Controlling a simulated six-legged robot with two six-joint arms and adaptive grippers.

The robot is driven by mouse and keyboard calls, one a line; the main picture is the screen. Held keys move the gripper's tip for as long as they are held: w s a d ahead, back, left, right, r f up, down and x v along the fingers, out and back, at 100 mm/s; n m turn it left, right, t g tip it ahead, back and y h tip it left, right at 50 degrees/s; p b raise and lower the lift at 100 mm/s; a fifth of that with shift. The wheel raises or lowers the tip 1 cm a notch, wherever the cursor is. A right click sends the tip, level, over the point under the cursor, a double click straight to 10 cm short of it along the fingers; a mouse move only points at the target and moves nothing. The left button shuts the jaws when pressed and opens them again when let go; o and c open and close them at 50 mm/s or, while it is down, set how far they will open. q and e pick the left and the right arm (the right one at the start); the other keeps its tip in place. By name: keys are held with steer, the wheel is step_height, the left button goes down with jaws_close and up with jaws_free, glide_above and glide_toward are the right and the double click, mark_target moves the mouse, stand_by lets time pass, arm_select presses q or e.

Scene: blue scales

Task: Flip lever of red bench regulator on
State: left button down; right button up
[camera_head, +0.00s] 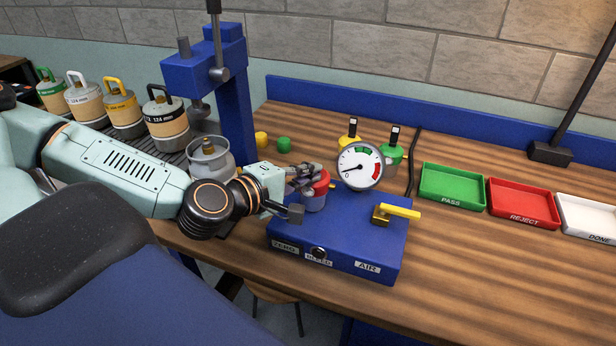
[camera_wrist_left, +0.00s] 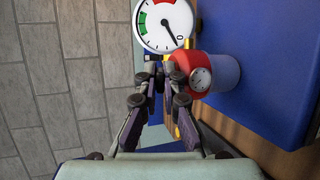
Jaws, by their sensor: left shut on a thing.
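The red bench regulator (camera_head: 317,196), a red cap on a grey-blue cylinder, stands on the blue test box (camera_head: 345,235). In the left wrist view the red regulator (camera_wrist_left: 207,75) shows a small round dial, just right of my fingertips. My left gripper (camera_head: 306,178) is at the top of the regulator. In the left wrist view its fingers (camera_wrist_left: 164,72) are closed together beside the red cap, on what seems to be the regulator's lever. The fingers mostly hide the lever, so its position is unclear. My right gripper is not in view.
A large round gauge (camera_head: 360,167) stands close behind the regulator. A yellow handle (camera_head: 398,212) sits on the box's right side. Green (camera_head: 452,187), red (camera_head: 523,203) and white trays (camera_head: 588,218) lie right. A blue press (camera_head: 235,90) and canisters (camera_head: 167,125) are left.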

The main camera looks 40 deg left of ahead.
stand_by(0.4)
arm_select(q)
steer(key=c, duration=1.5)
jaws_free()
steer(key=p+v, duration=0.9)
steer(key=p, duration=0.2)
steer(key=shift+f, duration=0.15)
stand_by(0.4)
